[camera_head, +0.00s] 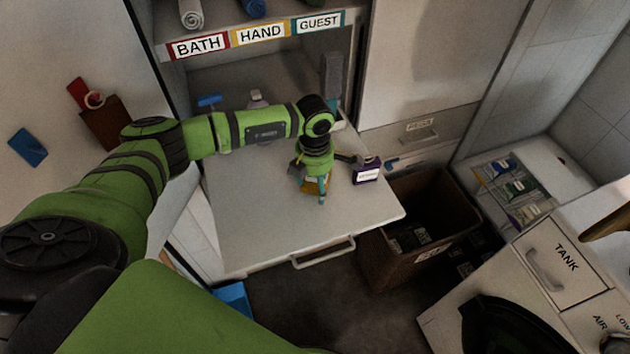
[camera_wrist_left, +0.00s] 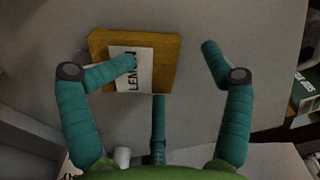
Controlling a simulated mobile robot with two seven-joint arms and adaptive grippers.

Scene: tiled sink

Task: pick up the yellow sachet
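The yellow sachet (camera_wrist_left: 165,62) lies on the pale shelf surface in the left wrist view, with a white label reading "LEMON". In the head view only a small yellow part of the sachet (camera_head: 311,188) shows beneath my left gripper (camera_head: 318,184). My left gripper (camera_wrist_left: 168,62) is open in the left wrist view. Its left finger overlaps the label, its right finger is just right of the sachet, and its third finger points up from below. Whether any finger touches the sachet I cannot tell. My right gripper is not in view.
A dark purple box (camera_head: 366,171) stands close right of my left gripper. The pale pull-out surface (camera_head: 270,235) is clear in front, ending at a handle (camera_head: 323,254). A brown bin (camera_head: 405,260) is below right. Shelves labelled BATH, HAND, GUEST (camera_head: 260,35) are behind.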

